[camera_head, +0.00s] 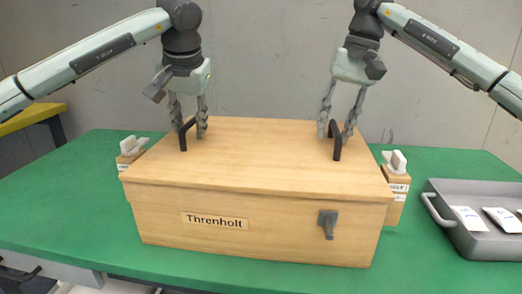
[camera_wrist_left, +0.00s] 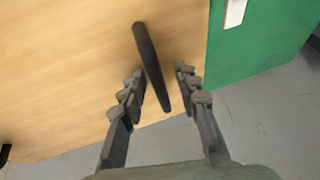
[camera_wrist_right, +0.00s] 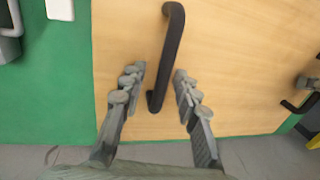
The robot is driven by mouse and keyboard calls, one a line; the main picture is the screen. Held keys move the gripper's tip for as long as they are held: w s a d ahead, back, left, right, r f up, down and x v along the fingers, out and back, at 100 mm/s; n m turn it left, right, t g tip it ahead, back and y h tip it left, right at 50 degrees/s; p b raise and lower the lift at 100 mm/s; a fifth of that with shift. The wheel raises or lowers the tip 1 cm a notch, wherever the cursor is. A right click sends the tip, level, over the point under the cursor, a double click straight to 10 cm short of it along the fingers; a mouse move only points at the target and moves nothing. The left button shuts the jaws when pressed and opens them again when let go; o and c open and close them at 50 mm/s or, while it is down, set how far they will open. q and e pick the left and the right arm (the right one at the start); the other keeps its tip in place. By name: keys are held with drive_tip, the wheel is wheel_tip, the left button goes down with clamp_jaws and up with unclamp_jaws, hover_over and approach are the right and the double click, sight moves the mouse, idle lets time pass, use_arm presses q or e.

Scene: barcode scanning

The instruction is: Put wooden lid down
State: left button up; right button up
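The wooden lid (camera_head: 245,158) lies flat on top of the wooden box (camera_head: 285,228), which carries a "Threnholt" label; only a thin seam shows between them. The lid has a black left handle (camera_head: 184,136) and a black right handle (camera_head: 337,143). My left gripper (camera_head: 188,135) is at the left handle, its fingers apart on either side of the bar in the left wrist view (camera_wrist_left: 160,80). My right gripper (camera_head: 334,138) is at the right handle, its fingers apart on either side of the bar in the right wrist view (camera_wrist_right: 158,80). Neither gripper clearly pinches its handle.
A grey tray (camera_head: 432,205) with white packets stands on the green table (camera_head: 60,210) to the right of the box. Small wooden blocks with white tops stand beside the box at left (camera_head: 130,150) and right (camera_head: 396,180). The table's left side is clear.

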drive_tip(key=shift+r, duration=0.1)
use_arm(q)
drive_tip(key=v, duration=1.2)
use_arm(e)
wheel_tip(320, 180, up, 12)
drive_tip(key=d, duration=0.2)
drive_tip(key=shift+f, duration=0.2)
drive_tip(key=shift+s+d, duration=0.1)
